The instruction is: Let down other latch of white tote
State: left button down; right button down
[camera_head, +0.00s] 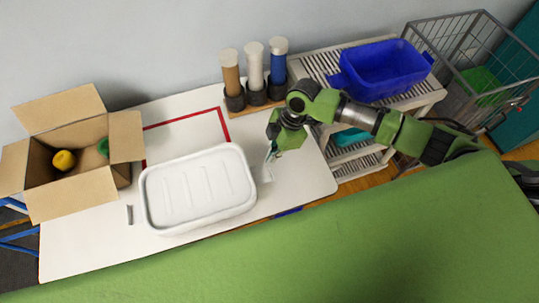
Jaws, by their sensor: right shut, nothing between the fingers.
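The white tote (200,188) with its ribbed white lid on top sits on the white table, a little left of the middle of the view. Its latches are too small to make out, so I cannot tell whether either is up or down. My right gripper (268,172) points down just beside the tote's right end. It is shut and empty. I cannot tell whether its fingertips touch the tote. My left gripper is not in view.
An open cardboard box (53,203) with a yellow and a green item stands left. A small grey item (130,214) lies between box and tote. Three capped tubes (255,72) stand behind. A blue bin (385,70) sits on a slatted shelf right, beside a wire cart (470,50).

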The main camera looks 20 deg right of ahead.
jog(key=shift+f+b, duration=3.05)
jog(key=shift+f, duration=0.45)
jog(key=shift+r, duration=0.15)
jog(key=p+v, duration=0.7)
jog(key=v, duration=0.1)
jog(key=shift+a+p, duration=0.2)
jog(key=shift+p, duration=0.1)
jog(key=shift+r, duration=0.1)
